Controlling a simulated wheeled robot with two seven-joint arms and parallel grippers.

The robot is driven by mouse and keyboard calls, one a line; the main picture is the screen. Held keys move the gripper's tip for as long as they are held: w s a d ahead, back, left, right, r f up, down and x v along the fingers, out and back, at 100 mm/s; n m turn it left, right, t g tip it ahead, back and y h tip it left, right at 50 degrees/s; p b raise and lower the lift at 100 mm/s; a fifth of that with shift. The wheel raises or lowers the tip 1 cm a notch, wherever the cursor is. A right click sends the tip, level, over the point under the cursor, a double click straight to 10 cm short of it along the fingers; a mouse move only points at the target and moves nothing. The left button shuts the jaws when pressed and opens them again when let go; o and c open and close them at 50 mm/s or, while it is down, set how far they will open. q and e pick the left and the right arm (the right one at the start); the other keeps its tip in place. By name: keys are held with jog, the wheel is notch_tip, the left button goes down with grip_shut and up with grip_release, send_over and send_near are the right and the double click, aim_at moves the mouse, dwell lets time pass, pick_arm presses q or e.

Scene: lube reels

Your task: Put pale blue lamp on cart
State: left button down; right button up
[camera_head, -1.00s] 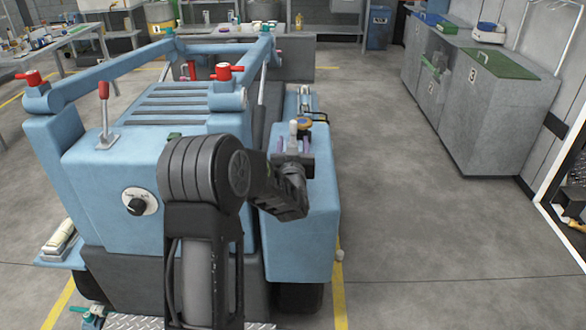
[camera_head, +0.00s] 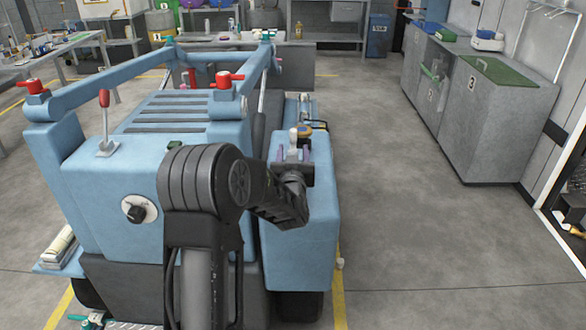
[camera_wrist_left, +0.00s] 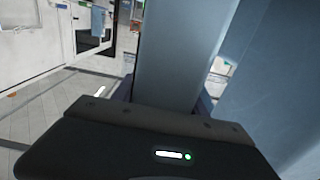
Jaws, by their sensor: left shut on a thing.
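My left gripper (camera_head: 293,155) is over the blue side box of the large blue wheeled machine, its purple-tinted fingers shut on a small pale upright thing. I take this thing to be the pale blue lamp (camera_head: 293,136); it is small and partly hidden by the gripper. In the left wrist view, a pale grey-blue upright piece (camera_wrist_left: 180,50) rises just beyond the gripper body. I cannot tell whether the lamp touches anything beneath it. The blue wheeled machine (camera_head: 95,180) may be the cart; I cannot tell for sure. My right gripper is not in view.
Grey cabinets (camera_head: 490,125) with a green top stand at the right. A workbench (camera_head: 240,42) with bottles is at the back. Open floor (camera_head: 410,230) lies between the machine and cabinets.

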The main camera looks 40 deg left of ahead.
aim_at(293, 130)
pick_arm(q)
jog(key=shift+r, duration=0.15)
notch_tip(293, 130, up, 10)
jog(key=shift+f, duration=0.1)
dwell(0.7)
